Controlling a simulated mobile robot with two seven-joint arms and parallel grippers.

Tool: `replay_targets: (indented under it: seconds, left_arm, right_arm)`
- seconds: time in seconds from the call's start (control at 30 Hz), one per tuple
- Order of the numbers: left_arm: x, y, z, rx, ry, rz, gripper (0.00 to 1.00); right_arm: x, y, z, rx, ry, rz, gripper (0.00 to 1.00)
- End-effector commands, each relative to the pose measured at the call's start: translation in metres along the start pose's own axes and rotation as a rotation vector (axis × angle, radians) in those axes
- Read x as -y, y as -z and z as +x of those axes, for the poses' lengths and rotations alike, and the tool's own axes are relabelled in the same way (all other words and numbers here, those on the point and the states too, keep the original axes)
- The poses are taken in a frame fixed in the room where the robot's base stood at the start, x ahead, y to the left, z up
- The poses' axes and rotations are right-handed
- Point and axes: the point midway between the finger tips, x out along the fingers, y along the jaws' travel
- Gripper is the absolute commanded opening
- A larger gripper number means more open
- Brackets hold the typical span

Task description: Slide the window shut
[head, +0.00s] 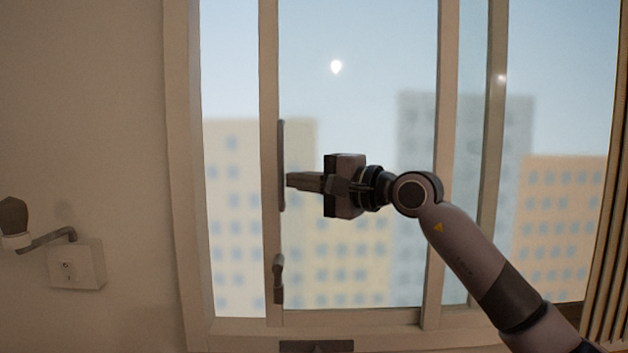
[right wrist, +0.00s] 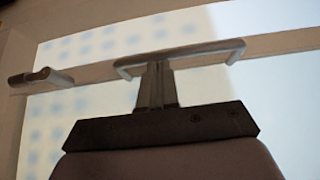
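The window has a sliding sash whose left stile (head: 270,110) stands well to the right of the left jamb (head: 183,150), with a wide gap between them. A long grey bar handle (head: 282,140) is on that stile; it also shows in the right wrist view (right wrist: 205,50). My right gripper (head: 290,180) reaches in from the right, its fingertips at the handle's lower half. In the right wrist view its fingers (right wrist: 156,68) are together, with tips at the bar; whether they touch it I cannot tell. My left gripper is out of view.
A small grey latch (head: 278,280) sits lower on the same stile and also shows in the right wrist view (right wrist: 42,78). A wall box with a crank arm (head: 75,265) is at left. Slats (head: 606,270) stand at the far right. A dark plate (head: 316,346) is below the sill.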

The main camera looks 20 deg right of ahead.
Motion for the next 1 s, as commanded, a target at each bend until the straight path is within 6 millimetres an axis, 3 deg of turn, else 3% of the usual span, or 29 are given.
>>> replay_targets:
  seconds: [0.6,1.0]
  left_arm:
    - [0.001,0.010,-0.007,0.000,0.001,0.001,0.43]
    - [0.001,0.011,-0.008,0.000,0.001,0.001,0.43]
  right_arm:
    - [0.002,-0.059,0.086,0.001,0.002,-0.001,0.00]
    - [0.000,-0.067,0.099,0.001,0.002,0.000,0.00]
